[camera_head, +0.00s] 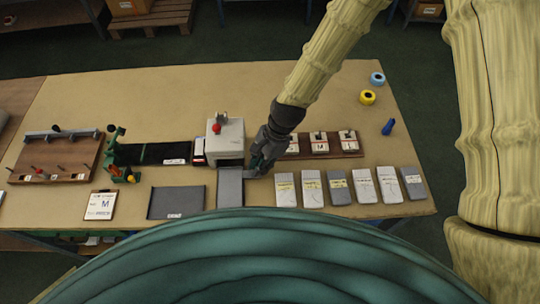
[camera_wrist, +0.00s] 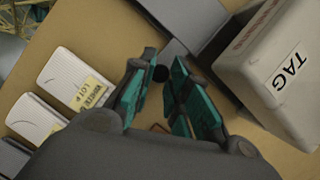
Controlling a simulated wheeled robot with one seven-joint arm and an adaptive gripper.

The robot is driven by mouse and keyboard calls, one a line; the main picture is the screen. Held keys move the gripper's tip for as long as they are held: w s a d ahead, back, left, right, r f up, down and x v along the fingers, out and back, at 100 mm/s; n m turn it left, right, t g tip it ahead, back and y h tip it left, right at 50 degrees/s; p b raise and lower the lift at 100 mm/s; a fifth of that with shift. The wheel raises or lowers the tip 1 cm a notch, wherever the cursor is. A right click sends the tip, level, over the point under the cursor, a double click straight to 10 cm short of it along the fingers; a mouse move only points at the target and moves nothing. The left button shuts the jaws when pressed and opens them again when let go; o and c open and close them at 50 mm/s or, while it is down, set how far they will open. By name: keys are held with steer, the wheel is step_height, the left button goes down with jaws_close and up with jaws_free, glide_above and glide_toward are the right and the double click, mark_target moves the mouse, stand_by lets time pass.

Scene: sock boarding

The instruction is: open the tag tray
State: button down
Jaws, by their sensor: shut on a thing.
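The tag unit is a pale box (camera_head: 226,139) with a red knob on top. In the wrist view the box (camera_wrist: 268,70) shows a TAG label on its side. A grey tray (camera_head: 230,188) extends from its front toward me; grey metal beside the box shows in the wrist view (camera_wrist: 196,22). My gripper (camera_head: 254,168) is low at the tray's right edge, by the box's front right corner. The knob's join to the tray is hidden.
Several white and grey packs (camera_head: 311,188) lie right of the tray. A wooden rack (camera_head: 346,143) with white blocks is behind them. A flat grey tray (camera_head: 176,202) and a dark belt (camera_head: 150,154) are left. The back of the table is clear.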

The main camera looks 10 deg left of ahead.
steer(key=shift+s+f, duration=0.1)
steer(key=c, duration=1.3)
jaws_free()
steer(key=v, duration=1.2)
